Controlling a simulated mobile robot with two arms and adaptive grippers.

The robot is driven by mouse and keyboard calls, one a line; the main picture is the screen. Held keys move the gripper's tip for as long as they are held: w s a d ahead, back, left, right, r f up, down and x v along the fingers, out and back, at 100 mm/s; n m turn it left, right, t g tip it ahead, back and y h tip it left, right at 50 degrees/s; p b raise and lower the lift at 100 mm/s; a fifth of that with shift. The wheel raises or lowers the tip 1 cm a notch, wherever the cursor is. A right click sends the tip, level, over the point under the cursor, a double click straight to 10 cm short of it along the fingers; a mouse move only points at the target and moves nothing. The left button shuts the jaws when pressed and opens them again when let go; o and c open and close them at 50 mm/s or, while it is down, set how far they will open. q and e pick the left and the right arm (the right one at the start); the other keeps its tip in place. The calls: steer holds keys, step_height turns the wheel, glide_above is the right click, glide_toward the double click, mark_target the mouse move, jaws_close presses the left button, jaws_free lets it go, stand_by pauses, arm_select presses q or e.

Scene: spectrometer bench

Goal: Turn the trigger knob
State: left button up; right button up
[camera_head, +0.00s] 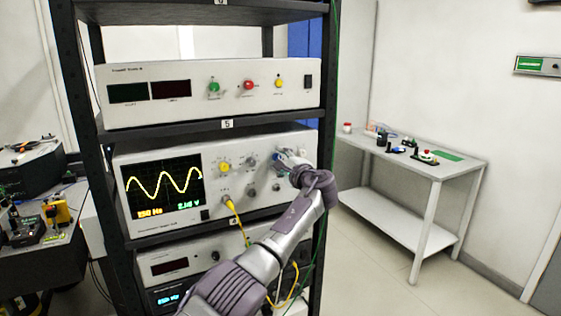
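The oscilloscope (215,217) stands on a middle shelf of the black rack, with a yellow sine wave on its lit screen (164,186). Several knobs sit right of the screen, among them a yellow one (224,167) and grey ones (252,162). I cannot read which knob is the trigger knob.
Above is a power supply (210,98) with green, red and yellow knobs. A yellow cable (236,215) hangs from the oscilloscope's front. The rack's right post (327,100) is close to my gripper. A white table (440,168) with small parts stands at right, with clear floor before it.

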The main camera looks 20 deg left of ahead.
arm_select(q)
steer(key=shift+s, duration=0.1)
steer(key=v, duration=1.2)
